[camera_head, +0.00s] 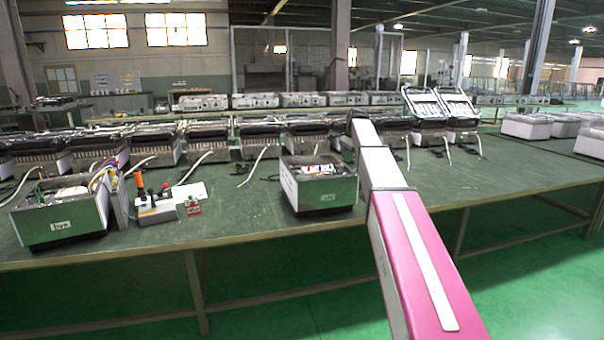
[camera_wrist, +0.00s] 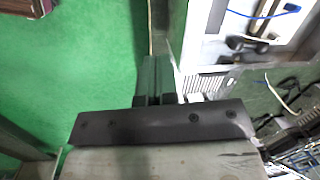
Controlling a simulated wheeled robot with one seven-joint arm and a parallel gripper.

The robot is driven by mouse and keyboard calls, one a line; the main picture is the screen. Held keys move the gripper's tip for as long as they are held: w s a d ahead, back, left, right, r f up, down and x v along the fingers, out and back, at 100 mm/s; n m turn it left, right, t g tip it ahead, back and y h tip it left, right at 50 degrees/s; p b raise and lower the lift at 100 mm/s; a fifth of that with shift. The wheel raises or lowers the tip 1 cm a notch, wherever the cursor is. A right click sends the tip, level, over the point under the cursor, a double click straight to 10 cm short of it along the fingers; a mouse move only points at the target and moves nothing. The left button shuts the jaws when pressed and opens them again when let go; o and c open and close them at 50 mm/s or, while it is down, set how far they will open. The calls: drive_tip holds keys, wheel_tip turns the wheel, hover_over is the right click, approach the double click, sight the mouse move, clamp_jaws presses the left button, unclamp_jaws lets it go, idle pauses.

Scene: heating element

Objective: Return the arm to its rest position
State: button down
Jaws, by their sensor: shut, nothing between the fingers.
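My arm, pink and white, reaches from the lower right of the head view up over the green workbench (camera_head: 250,205). My gripper (camera_wrist: 158,72) shows in the wrist view as dark fingers close together beyond a dark crossbar. It is shut and holds nothing. In the head view the gripper itself cannot be made out; the far end of my arm overlaps the appliances there. In the wrist view an open white housing (camera_wrist: 225,50) with a blue wire inside lies to the right of the fingers.
A labelled box with an open top (camera_head: 325,190) stands just left of my arm. A wired box (camera_head: 62,215) and a small control unit (camera_head: 165,205) stand at the left. A row of appliances (camera_head: 205,140) with loose cables lines the back. The bench's right front is clear.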

drive_tip(key=s+f+n, duration=0.6)
drive_tip(key=s+f, duration=1.4)
drive_tip(key=f, duration=0.4)
drive_tip(key=s+f+n, duration=0.2)
drive_tip(key=s+f, duration=0.2)
drive_tip(key=s, duration=0.3)
drive_tip(key=s+f+n+h, duration=0.1)
drive_tip(key=s+f+n, duration=0.1)
drive_tip(key=s+f, duration=0.2)
drive_tip(key=s+f+n+g, duration=0.1)
drive_tip(key=s+f, duration=0.4)
drive_tip(key=s, duration=0.6)
drive_tip(key=shift+a+n+h, duration=0.25)
drive_tip(key=shift+n+h, duration=0.05)
drive_tip(key=shift+n, duration=0.5)
drive_tip(key=shift+a, duration=0.1)
